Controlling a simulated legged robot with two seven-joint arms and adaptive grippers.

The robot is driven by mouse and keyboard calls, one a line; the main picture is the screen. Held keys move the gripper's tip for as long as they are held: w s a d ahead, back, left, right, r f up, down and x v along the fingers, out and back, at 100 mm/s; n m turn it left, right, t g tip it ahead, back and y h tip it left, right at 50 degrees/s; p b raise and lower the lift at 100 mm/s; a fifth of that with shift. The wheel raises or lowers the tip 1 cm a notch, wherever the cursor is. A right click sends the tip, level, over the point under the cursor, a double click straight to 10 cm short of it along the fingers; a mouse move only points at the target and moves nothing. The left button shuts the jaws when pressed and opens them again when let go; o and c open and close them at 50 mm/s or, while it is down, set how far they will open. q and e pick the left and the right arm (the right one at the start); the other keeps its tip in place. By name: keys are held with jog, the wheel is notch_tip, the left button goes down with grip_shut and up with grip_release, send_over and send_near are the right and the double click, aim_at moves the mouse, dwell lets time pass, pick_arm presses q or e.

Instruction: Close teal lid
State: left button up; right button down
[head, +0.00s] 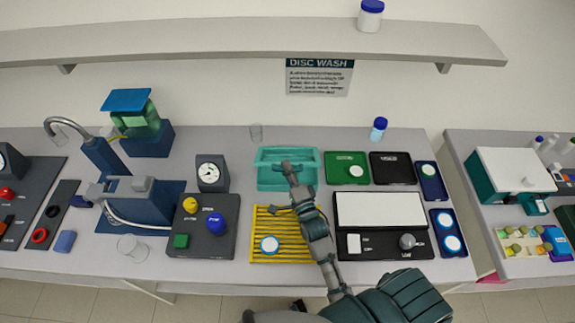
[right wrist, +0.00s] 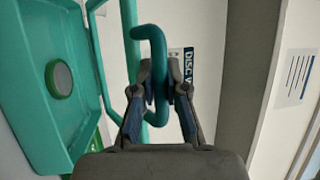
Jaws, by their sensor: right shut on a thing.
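The teal box (head: 262,182) stands at the back middle of the bench in the head view. In the right wrist view its open basin (right wrist: 30,50) shows at the left, with a grey disc in a green ring (right wrist: 60,79) inside. A teal edge of the lid (right wrist: 131,25) stands apart from the basin, so the lid looks raised. My right gripper (head: 287,166) reaches over the box. In the right wrist view it (right wrist: 161,82) is shut on the lid's teal loop handle (right wrist: 157,40). My left gripper is not in view.
Right of the box lie a green tray (head: 336,177) and a black tray (head: 385,175). A yellow rack (head: 262,226) lies in front, with a dark control panel (head: 208,240) to its left. A gauge (head: 210,172) stands left of the box. A shelf (head: 250,34) runs above.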

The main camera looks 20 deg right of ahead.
jog(key=c, duration=1.4)
grip_release()
jog(key=shift+c, duration=0.2)
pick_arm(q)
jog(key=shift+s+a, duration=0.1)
pick_arm(e)
jog(key=shift+s, duration=0.15)
jog(key=s, duration=0.4)
jog(key=s+f, duration=0.1)
jog(key=s, duration=0.2)
jog(key=s+f, duration=0.1)
jog(key=s, duration=0.3)
jog(key=shift+s+a+f, duration=0.1)
jog(key=shift+s+a, duration=0.25)
jog(key=shift+a, duration=0.05)
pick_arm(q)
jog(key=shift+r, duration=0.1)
pick_arm(e)
jog(key=shift+s, duration=0.1)
